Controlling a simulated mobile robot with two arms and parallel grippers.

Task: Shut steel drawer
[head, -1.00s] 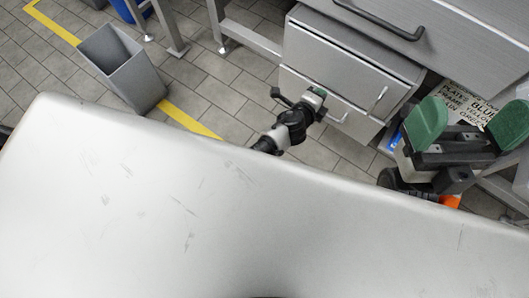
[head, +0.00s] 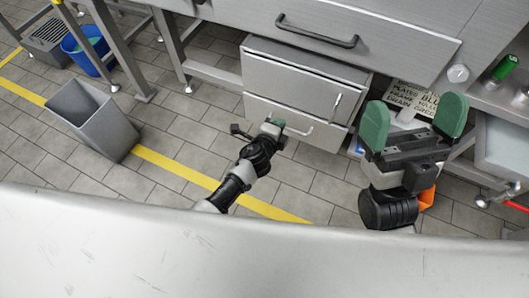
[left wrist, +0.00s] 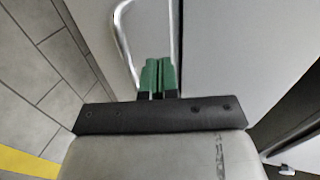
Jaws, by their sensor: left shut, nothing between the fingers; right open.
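A grey steel drawer unit (head: 290,72) stands under the bench, with two stacked fronts. The upper part stands out from the bench face, but I cannot tell how far each drawer is open. The lower front (head: 275,112) carries a thin bar handle (head: 300,132). My left gripper (head: 274,126) is at this lower front, close to its handle. In the left wrist view its green fingers (left wrist: 158,76) are shut together and empty, beside a looped metal handle (left wrist: 125,42); contact is unclear. My right gripper (head: 413,118) is open and empty, right of the drawer unit.
A wide steel front with a dark handle (head: 317,39) is above the unit. A grey bin (head: 92,118) and a blue bucket (head: 88,50) stand left. A lettered sign (head: 420,98) is behind my right gripper. Tiled floor (head: 185,135) is clear left of the unit.

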